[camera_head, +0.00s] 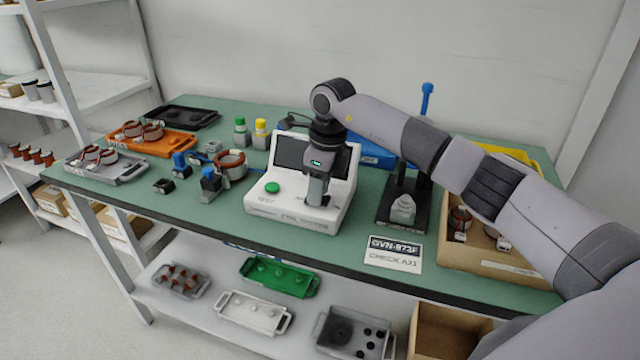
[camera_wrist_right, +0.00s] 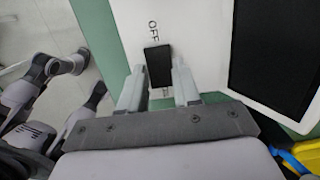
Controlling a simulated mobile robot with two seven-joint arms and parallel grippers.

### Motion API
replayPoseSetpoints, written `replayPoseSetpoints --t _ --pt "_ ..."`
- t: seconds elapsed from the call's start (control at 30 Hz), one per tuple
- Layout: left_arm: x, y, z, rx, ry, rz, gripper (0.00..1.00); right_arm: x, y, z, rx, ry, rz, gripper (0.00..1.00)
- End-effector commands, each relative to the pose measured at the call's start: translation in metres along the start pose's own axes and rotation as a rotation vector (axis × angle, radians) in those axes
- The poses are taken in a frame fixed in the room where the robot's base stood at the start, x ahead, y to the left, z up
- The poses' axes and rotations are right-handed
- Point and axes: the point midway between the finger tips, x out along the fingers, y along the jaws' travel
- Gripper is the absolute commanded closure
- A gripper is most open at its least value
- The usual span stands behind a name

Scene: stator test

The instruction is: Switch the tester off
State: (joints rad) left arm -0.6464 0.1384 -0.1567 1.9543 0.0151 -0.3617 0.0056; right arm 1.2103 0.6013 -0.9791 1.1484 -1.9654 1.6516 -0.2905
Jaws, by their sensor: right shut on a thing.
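The tester (camera_head: 262,206) is a white box with a dark screen (camera_head: 291,152) and a green button (camera_head: 272,188), standing at the middle of the green bench. My right gripper (camera_head: 318,200) points down at the right part of its front panel and hides the switch in the head view. In the right wrist view, the black switch (camera_wrist_right: 158,66) sits between the fingertips of my right gripper (camera_wrist_right: 159,85), which is shut on it. The word OFF is printed at one end of the switch; the marking at the other end is partly hidden. My left gripper is not in view.
A black stand (camera_head: 392,212) and a sign (camera_head: 394,254) are right of the tester. A cardboard box (camera_head: 480,262) is further right. Left are a copper-wound ring (camera_head: 231,164), blue-topped tools, an orange tray (camera_head: 178,146) and a grey tray (camera_head: 112,170).

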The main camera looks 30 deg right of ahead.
Motion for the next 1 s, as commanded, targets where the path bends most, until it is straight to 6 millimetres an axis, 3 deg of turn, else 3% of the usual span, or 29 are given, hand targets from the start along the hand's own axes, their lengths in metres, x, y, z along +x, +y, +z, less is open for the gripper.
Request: replayPoseSetpoints --t 0.1,0.13,0.2,0.57,1.0 --pt "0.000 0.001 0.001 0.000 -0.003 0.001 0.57 0.000 0.000 0.001 -0.001 -0.001 0.000 0.99" --pt "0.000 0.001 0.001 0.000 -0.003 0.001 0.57 0.000 0.000 0.001 -0.001 -0.001 -0.001 0.58" --pt "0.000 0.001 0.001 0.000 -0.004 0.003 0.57 0.000 0.000 0.000 -0.001 -0.001 -0.001 0.43" --pt "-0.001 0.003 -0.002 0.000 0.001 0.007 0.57 -0.007 0.000 0.001 0.000 -0.004 -0.002 0.43" --pt "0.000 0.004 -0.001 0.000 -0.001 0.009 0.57 -0.068 0.000 0.000 -0.001 -0.002 -0.001 0.43"
